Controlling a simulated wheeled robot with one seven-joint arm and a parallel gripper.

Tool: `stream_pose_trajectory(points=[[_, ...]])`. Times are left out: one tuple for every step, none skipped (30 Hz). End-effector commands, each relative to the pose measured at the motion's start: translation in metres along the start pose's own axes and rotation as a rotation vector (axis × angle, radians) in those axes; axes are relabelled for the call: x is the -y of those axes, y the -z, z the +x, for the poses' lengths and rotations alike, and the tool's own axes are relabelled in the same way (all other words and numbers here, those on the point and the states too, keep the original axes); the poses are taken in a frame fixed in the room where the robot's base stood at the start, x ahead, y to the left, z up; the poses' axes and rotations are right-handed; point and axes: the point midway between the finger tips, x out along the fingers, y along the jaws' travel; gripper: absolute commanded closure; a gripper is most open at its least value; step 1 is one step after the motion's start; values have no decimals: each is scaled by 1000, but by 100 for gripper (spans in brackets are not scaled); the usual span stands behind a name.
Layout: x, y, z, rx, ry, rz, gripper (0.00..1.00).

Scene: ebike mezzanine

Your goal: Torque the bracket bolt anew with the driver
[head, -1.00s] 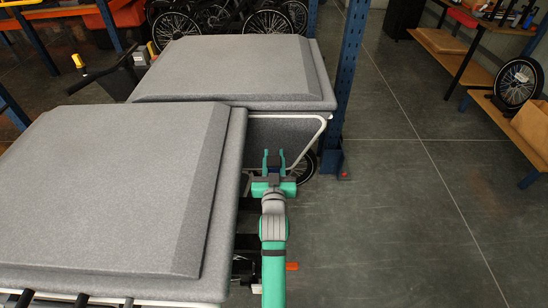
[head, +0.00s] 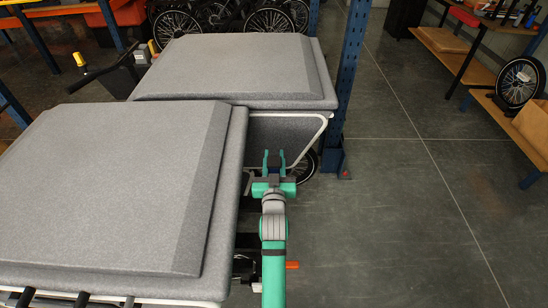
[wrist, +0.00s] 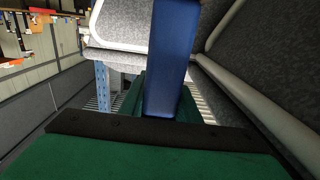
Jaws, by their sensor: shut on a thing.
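My gripper (head: 275,160) has teal fingers and is at the end of my outstretched arm, just right of the near grey cargo box. It is shut on a blue, bar-like thing (wrist: 172,60), likely the driver's handle, which fills the middle of the wrist view. Only a small dark blue part of it shows between the fingers in the head view. Its tip is hidden. I cannot make out the bracket or its bolt in either view.
A near cargo box with a grey lid (head: 120,180) fills the left, and a second lidded box (head: 225,70) stands behind it. A blue rack post (head: 352,80) rises beyond my gripper. The floor (head: 410,230) to the right is clear up to a wooden bench (head: 445,42).

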Motion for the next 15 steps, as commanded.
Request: stream_pose_trajectory(points=[[0, 0, 0, -1, -1, 0, 100], [0, -1, 0, -1, -1, 0, 100], [-1, -2, 0, 0, -1, 0, 100], [-1, -2, 0, 0, -1, -1, 100], [-1, -3, 0, 0, -1, -1, 100], [-1, -4, 0, 0, -1, -1, 100], [-1, -4, 0, 0, -1, -1, 100], [-1, -5, 0, 0, -1, -1, 100], [-1, -6, 0, 0, -1, -1, 100], [-1, -6, 0, 1, -1, -1, 100], [-1, -7, 0, 1, -1, -1, 100], [-1, -8, 0, 2, -1, -1, 100], [-2, -9, 0, 2, -1, -1, 100], [-2, -10, 0, 3, -1, -1, 100], [-2, -11, 0, 4, -1, -1, 100]])
